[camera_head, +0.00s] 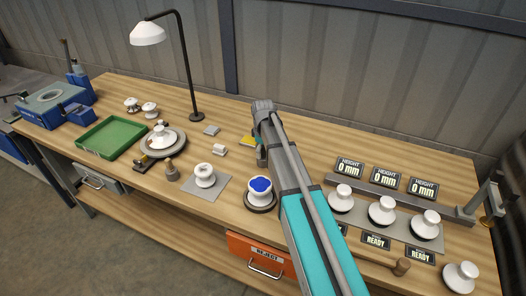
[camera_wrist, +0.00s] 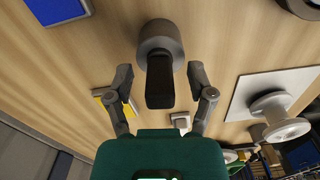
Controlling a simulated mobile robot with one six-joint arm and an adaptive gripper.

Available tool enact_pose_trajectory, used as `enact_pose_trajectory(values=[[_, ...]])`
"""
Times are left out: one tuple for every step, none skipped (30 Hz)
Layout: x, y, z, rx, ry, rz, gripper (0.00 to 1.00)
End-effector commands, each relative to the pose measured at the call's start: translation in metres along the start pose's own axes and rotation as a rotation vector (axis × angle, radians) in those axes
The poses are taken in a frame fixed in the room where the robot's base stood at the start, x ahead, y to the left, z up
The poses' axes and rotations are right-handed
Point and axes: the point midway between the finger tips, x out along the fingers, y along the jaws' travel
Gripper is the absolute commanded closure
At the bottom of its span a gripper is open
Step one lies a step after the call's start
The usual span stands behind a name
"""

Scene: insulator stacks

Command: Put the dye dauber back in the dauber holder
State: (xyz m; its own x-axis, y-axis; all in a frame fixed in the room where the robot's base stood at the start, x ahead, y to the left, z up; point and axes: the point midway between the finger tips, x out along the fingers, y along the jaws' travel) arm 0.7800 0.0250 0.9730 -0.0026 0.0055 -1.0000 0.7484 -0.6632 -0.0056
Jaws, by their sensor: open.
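In the wrist view, the dye dauber shows as a black handle (camera_wrist: 160,88) between my fingers. Its far end meets a grey round piece (camera_wrist: 158,32) on the table, which looks like the dauber holder. I cannot tell how deep the dauber sits in it. My gripper (camera_wrist: 160,76) is open, one finger on each side of the handle, with a visible gap on both sides. In the head view my gripper (camera_head: 261,152) is mostly hidden by my arm, which also hides the dauber and holder.
A yellow pad (camera_wrist: 102,94) and a small pale block (camera_wrist: 181,118) lie nearby. A white insulator (camera_wrist: 281,118) stands on a grey mat (camera_wrist: 243,103). A blue-topped insulator (camera_head: 260,185) stands close to my arm. A black lamp (camera_head: 184,65) stands behind. A green tray (camera_head: 112,153) is farther left.

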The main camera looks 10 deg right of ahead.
Motion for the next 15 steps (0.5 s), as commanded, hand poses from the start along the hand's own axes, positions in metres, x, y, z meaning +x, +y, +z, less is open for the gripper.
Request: enact_pose_trajectory(values=[[0.000, 0.000, 0.000, 0.000, 0.000, 0.000, 0.30], [0.000, 0.000, 0.000, 0.000, 0.000, 0.000, 0.30], [0.000, 0.000, 0.000, 0.000, 0.000, 0.000, 0.30], [-0.001, 0.000, 0.000, 0.000, 0.000, 0.000, 0.30], [-0.001, 0.000, 0.000, 0.000, 0.000, 0.000, 0.30], [-0.002, 0.000, 0.000, 0.000, 0.000, 0.000, 0.30], [-0.003, 0.000, 0.000, 0.000, 0.000, 0.000, 0.30], [-0.003, 0.000, 0.000, 0.000, 0.000, 0.000, 0.30], [-0.005, 0.000, 0.000, 0.000, 0.000, 0.000, 0.30], [-0.006, 0.000, 0.000, 0.000, 0.000, 0.000, 0.30], [-0.007, 0.000, 0.000, 0.000, 0.000, 0.000, 0.30], [-0.010, 0.000, 0.000, 0.000, 0.000, 0.000, 0.30], [-0.011, 0.000, 0.000, 0.000, 0.000, 0.000, 0.30], [-0.013, 0.000, 0.000, 0.000, 0.000, 0.000, 0.30], [-0.016, 0.000, 0.000, 0.000, 0.000, 0.000, 0.30]])
